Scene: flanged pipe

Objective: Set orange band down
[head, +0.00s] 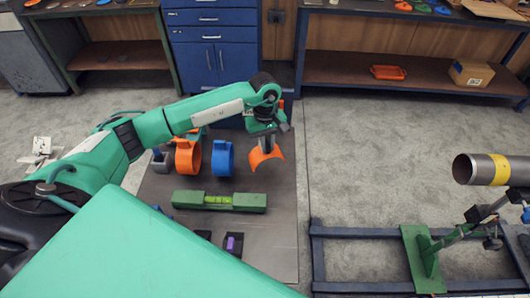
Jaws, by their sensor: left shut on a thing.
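An orange band (267,158), a curved open piece, hangs from my left gripper (266,142). The gripper points down and is shut on the top of the band. The band is over the right part of the dark work surface (275,225), to the right of a blue ring; I cannot tell whether its lower ends touch the surface. My right gripper is not in view.
An orange ring clamp (187,157) and the blue ring (222,158) stand left of the band. A green spirit level (219,201) lies in front. A small purple piece (233,243) sits nearer. A steel pipe (487,170) with a yellow stripe is at right.

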